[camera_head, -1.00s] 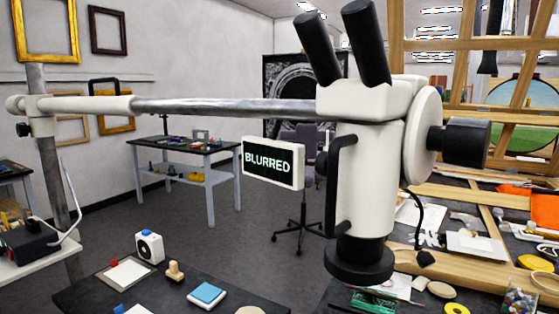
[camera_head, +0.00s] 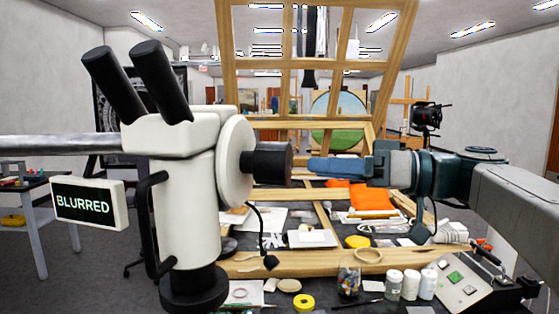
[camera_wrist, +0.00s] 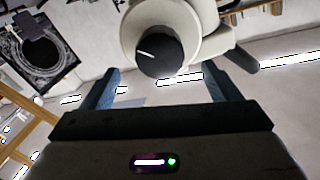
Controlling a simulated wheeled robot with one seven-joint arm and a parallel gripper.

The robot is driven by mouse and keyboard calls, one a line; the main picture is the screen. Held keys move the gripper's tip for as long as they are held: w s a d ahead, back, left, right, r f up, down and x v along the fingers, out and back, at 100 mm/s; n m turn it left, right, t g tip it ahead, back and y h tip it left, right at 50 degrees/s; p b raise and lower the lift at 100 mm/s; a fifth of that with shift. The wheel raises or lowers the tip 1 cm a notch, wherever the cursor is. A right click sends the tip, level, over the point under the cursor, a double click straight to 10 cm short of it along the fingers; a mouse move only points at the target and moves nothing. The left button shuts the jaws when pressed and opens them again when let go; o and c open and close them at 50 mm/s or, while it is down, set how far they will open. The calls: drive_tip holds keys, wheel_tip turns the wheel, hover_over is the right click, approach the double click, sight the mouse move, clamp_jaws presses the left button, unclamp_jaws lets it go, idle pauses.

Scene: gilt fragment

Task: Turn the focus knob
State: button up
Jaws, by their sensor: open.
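The white microscope (camera_head: 188,200) stands at the left of the head view, with two black eyepieces. Its black focus knob (camera_head: 267,163) sticks out to the right from a round white disc. The sign (camera_head: 88,204) on its left reads BLURRED. My gripper (camera_head: 318,167) is to the right of the knob, pointing at it, its blue fingertips close to the knob's face. In the wrist view the focus knob (camera_wrist: 160,55) shows face-on with a white mark, above and between the two spread blue fingers (camera_wrist: 169,82). The fingers hold nothing.
Below is a dark bench with a wooden frame (camera_head: 300,262), jars (camera_head: 411,285), a yellow tape roll (camera_head: 304,302) and an orange cloth (camera_head: 372,196). A control box (camera_head: 461,282) stands at lower right. A black cable (camera_head: 262,235) hangs below the knob.

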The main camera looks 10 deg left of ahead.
sight(289, 167)
drive_tip(key=a, duration=0.4)
drive_tip(key=a+p, duration=0.1)
drive_tip(key=a, duration=0.3)
drive_tip(key=shift+w, duration=0.2)
drive_tip(key=c, duration=1)
